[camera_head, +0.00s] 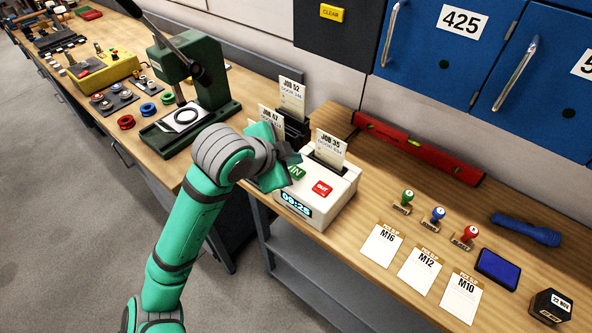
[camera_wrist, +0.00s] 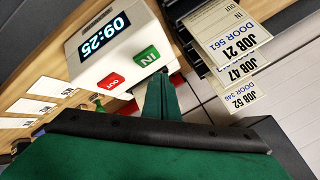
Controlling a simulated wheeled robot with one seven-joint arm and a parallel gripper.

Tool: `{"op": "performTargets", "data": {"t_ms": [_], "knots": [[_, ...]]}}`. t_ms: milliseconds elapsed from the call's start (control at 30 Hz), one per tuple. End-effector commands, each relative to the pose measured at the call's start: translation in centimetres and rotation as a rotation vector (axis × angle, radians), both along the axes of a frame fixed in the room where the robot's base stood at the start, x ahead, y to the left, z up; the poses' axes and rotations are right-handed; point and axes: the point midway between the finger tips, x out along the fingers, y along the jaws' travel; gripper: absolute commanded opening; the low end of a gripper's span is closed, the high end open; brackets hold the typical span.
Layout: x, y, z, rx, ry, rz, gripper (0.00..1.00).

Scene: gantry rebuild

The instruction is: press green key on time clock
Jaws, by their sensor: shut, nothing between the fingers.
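The time clock (camera_head: 334,205) is a white box on the wooden bench with a display reading 09:25. Its green IN key (camera_head: 297,173) is partly covered by my gripper in the head view. The green key (camera_wrist: 148,55) shows clearly in the wrist view, beside the red OUT key (camera_wrist: 110,80). My gripper (camera_head: 284,172) is at the left side of the clock. In the wrist view its shut, empty fingers (camera_wrist: 161,88) point at the green key, with the tips just short of it in the picture. I cannot tell whether they touch.
A job card (camera_head: 331,147) stands in the clock's slot. A rack of job cards (camera_head: 291,92) is behind my gripper. A green press (camera_head: 212,100) stands to the left. A red level (camera_head: 420,148), stamps and pickup cards (camera_head: 381,245) lie to the right.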

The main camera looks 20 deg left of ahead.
Motion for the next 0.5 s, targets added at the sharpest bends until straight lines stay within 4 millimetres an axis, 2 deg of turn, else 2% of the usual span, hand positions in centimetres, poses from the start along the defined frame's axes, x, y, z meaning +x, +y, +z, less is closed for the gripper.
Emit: {"op": "performTargets", "data": {"t_ms": [200,500], "knots": [[-0.05,0.13,-1.09,0.000,-0.001,0.003,0.00],[-0.05,0.14,-1.21,0.001,-0.001,0.002,0.00]]}}
